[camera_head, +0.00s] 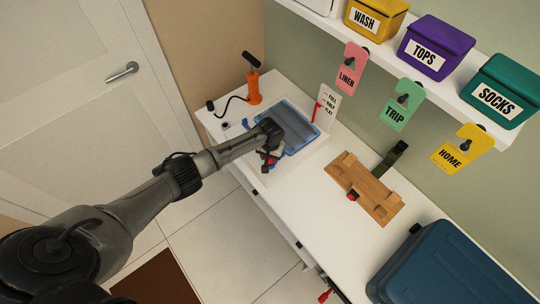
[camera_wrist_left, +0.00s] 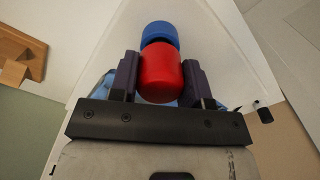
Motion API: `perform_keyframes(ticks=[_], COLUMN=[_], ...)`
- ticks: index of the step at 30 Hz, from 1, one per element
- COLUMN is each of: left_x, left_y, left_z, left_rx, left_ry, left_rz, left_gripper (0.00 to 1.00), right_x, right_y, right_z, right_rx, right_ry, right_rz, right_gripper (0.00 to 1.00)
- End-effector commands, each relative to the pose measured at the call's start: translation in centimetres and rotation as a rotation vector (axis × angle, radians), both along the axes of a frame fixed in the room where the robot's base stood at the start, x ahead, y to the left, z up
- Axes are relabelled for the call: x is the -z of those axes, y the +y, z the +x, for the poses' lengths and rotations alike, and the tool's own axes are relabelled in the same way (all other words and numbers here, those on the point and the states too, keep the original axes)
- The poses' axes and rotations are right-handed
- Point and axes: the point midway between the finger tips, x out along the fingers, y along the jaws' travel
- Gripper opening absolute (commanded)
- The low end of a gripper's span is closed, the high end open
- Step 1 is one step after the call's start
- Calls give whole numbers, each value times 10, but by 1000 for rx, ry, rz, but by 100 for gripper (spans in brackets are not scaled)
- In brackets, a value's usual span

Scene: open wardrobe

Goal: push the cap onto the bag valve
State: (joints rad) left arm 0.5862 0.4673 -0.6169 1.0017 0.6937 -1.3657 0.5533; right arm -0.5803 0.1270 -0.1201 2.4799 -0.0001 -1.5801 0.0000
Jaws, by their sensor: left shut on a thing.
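My left gripper (camera_head: 268,155) is over the near side of the blue bag (camera_head: 288,124), which lies flat in a white tray on the counter. In the left wrist view the two dark fingers (camera_wrist_left: 160,68) are shut on a red cylinder (camera_wrist_left: 161,78), which looks like the cap. A short blue round piece (camera_wrist_left: 159,33) shows just beyond the red cylinder; I cannot tell whether they touch. Bits of blue show behind the fingers. The bag valve is not clearly seen in the head view, where my gripper covers part of the bag. My right gripper is not in view.
An orange pump (camera_head: 254,87) with a black hose stands at the back left of the counter. A small sign (camera_head: 326,104) stands behind the bag. A wooden board (camera_head: 364,188) lies to the right, and a blue suitcase (camera_head: 450,266) is at lower right. Labelled bins sit on the shelf above.

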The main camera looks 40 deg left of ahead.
Motion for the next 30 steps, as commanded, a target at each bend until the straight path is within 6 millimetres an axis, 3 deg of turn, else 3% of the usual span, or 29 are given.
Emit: perform_keyframes(ticks=[17,18,27,30], left_x=[15,15,14,14], left_y=[0,0,0,0], left_z=[0,0,0,0], left_rx=[-1,-1,0,0], left_ry=[1,1,1,1], left_rz=[-1,-1,0,0], left_gripper=[15,44,73,73], right_x=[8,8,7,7], right_y=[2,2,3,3], right_z=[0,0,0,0], right_rx=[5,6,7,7], right_ry=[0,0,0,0], right_rz=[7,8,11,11], right_gripper=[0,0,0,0])
